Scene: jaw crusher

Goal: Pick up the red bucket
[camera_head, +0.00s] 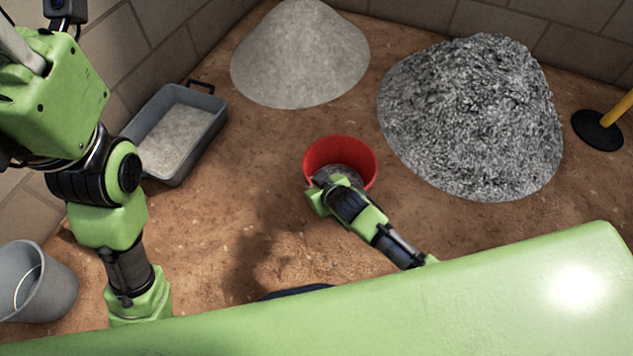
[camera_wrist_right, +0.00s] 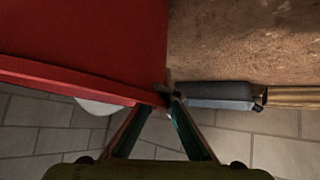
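The red bucket (camera_head: 318,152) is upright in the middle of the head view, its opening upward, with something grey inside. I cannot tell whether its base touches the ground. My right gripper (camera_head: 322,188) is at its near side, and the hand hides part of the near rim. In the right wrist view, the bucket's red wall (camera_wrist_right: 85,35) fills the upper left. The right gripper's fingers (camera_wrist_right: 168,97) come together at the bucket's rim and look closed on it. My left arm shows at the left of the head view, but its gripper is out of sight.
A grey tray (camera_head: 216,116) with pale powder stands by the left wall. A grey bucket (camera_head: 50,292) is at the lower left. A pale heap (camera_head: 300,55) and a darker gravel heap (camera_head: 475,115) lie behind. A yellow pole on a black base (camera_head: 597,130) stands right.

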